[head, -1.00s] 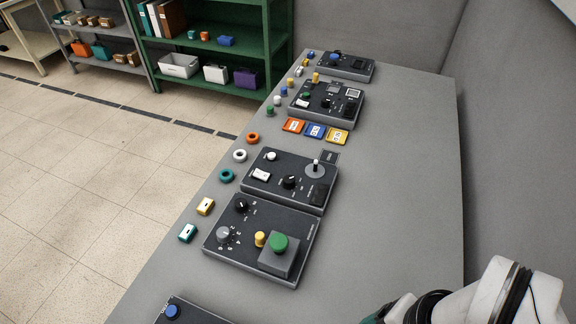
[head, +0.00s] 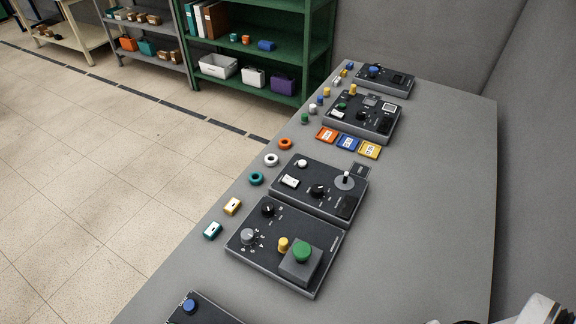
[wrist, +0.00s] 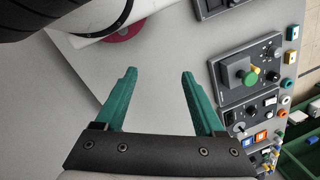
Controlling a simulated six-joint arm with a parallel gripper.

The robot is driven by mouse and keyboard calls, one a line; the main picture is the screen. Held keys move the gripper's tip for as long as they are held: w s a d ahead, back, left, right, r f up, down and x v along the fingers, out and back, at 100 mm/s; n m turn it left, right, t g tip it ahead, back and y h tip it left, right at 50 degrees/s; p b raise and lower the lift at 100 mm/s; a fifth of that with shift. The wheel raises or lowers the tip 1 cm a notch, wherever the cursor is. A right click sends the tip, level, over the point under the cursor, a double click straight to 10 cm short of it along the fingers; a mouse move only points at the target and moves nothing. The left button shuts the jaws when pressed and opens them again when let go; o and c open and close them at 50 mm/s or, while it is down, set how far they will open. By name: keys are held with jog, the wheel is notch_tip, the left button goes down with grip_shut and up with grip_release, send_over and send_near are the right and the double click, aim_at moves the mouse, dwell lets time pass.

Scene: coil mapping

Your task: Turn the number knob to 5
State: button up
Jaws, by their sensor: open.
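A grey knob (head: 247,236) with small markings around it, apparently the number knob, sits on a dark panel (head: 262,263) in the nearer half of the table. Its setting is too small to read. A black knob (head: 267,209) sits beside it. In the wrist view the panel is at upper right, with the grey knob seen small (wrist: 269,52). My gripper (wrist: 159,74) has two teal fingers spread wide, with nothing between them. It is over bare grey tabletop, well apart from the panel. In the head view the fingers are out of sight.
The panel also bears a yellow knob (head: 283,244) and a large green button (head: 302,252) on a raised block. Another panel (head: 325,187) with a joystick adjoins it. A teal block (head: 212,230) and yellow block (head: 232,206) lie to its left. The tabletop right of the panels is clear.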

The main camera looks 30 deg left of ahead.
jog(key=w+a+r+n, duration=0.4)
jog(key=w+a+n, duration=0.5)
jog(key=w+n, duration=0.25)
jog(key=n+h, duration=0.2)
jog(key=n, duration=1.5)
send_over(248, 234)
notch_tip(248, 234, down, 6)
notch_tip(248, 234, down, 15)
jog(key=shift+f, duration=0.35)
